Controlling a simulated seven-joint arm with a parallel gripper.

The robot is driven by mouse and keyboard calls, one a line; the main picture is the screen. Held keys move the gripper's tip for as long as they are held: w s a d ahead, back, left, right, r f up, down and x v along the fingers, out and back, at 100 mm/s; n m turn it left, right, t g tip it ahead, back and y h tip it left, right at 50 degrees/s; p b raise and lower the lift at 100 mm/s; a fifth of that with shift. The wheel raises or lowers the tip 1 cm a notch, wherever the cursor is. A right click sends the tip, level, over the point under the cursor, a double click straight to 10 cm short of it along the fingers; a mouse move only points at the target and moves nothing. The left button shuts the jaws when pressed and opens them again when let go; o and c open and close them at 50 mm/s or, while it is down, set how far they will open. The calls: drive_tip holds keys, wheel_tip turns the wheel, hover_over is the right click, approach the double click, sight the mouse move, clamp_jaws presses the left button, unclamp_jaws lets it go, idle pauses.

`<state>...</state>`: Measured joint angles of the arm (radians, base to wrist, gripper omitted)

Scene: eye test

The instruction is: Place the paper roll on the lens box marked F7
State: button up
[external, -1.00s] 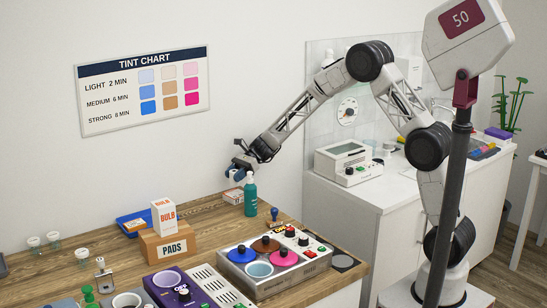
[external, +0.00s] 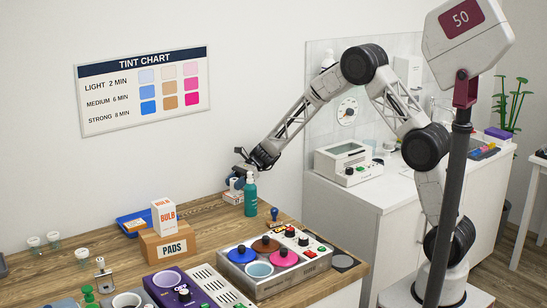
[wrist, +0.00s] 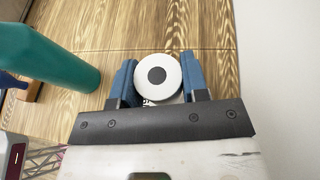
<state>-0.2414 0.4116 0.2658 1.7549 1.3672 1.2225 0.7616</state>
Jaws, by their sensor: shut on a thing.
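My gripper (external: 238,179) is low over the back of the wooden counter, just left of the green bottle. In the wrist view its blue fingers (wrist: 158,78) are shut on the white paper roll (wrist: 158,93), which has a dark core and is seen end-on. A small white box with red marks (external: 233,198) stands on the counter directly under the gripper. I cannot read an F7 on it. In the wrist view only a sliver with dark marks shows beside the roll, and the roll hides the rest. I cannot tell whether roll and box touch.
The green bottle (external: 250,195) stands close at the gripper's right and also shows in the wrist view (wrist: 45,58). A blue-handled stamp (external: 275,214) is right of it. The PADS box (external: 168,246), with the BULB box (external: 163,217) on top, stands at the left.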

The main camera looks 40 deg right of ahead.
drive_tip(key=shift+f, duration=0.1)
drive_tip(key=o, duration=0.9)
drive_tip(key=v, duration=1.2)
idle(0.5)
